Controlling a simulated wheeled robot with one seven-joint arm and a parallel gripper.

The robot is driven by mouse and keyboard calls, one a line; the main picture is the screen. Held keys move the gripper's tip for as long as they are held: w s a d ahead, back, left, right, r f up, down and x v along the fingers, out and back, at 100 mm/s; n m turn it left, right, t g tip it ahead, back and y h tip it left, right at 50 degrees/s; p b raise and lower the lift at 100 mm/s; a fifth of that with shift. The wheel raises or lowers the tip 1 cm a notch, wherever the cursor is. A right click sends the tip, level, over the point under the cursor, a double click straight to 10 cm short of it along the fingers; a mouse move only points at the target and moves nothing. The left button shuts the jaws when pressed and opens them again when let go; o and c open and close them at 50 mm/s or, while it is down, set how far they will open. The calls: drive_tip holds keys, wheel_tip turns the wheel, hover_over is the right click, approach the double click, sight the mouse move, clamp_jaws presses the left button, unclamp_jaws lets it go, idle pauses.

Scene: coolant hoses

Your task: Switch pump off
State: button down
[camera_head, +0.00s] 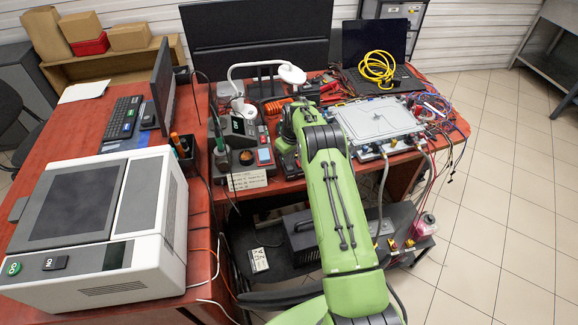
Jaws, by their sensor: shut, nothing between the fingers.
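A black box-shaped unit (309,238) stands low under the table; it looks like the pump. Couplings (392,246) with orange and yellow parts sit at its right end. Grey hoses (382,190) run up from there to a flat pale plate (375,120) on the table. A bottle with pink liquid (425,226) stands at its right. I cannot make out a pump switch. My green arm crosses in front of the unit. My gripper (287,158) is a dark shape at the table's front edge, left of the plate; its fingers are hard to make out.
A soldering station (242,150) stands close left of my gripper. A large white machine (101,222) with a green button fills the left front. Loose cables (447,125) hang off the table's right corner. The tiled floor (495,215) at right is clear.

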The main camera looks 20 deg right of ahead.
drive_tip(key=shift+s+f, duration=0.1)
drive_tip(key=shift+r+p, duration=1.75)
drive_tip(key=shift+r, duration=1.75)
